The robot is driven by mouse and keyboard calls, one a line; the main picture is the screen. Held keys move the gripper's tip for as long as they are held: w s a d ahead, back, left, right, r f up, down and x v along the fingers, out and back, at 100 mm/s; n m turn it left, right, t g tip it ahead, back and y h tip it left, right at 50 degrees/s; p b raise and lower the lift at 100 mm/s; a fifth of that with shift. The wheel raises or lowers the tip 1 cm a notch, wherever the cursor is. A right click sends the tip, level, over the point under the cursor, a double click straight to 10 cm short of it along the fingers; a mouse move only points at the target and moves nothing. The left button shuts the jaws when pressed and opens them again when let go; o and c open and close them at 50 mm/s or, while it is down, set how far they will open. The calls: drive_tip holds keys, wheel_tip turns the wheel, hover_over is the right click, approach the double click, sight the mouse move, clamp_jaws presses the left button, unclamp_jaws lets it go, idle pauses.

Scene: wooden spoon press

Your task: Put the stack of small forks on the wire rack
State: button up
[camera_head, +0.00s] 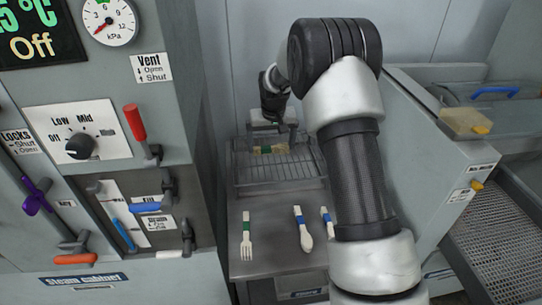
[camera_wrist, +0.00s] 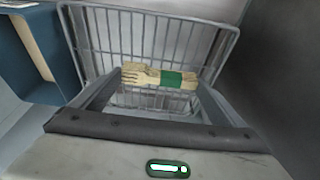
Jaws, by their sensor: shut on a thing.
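The stack of small forks (camera_wrist: 145,75) is pale wood with a green band and shows in the wrist view with its tines to the left. My gripper (camera_wrist: 160,84) is shut on it, one finger at each end. In the head view the stack (camera_head: 263,150) shows over the wire rack (camera_head: 290,172), a grey wire basket-like frame on the counter. The rack also shows behind the stack in the wrist view (camera_wrist: 225,52). I cannot tell whether the stack touches the rack's wires. My gripper (camera_head: 272,140) is partly hidden in the head view.
On the counter (camera_head: 270,262) in front of the rack lie a green-banded fork (camera_head: 246,236), a blue-banded spoon (camera_head: 304,232) and another blue-banded utensil (camera_head: 327,222) partly behind my arm. The steam cabinet (camera_head: 160,110) stands close on the left, a grey machine panel (camera_head: 432,150) on the right.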

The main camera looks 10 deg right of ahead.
drive_tip(key=shift+f, duration=2.85)
drive_tip(key=shift+f, duration=0.2)
drive_tip(key=o, duration=0.8)
drive_tip(key=shift+r, duration=0.2)
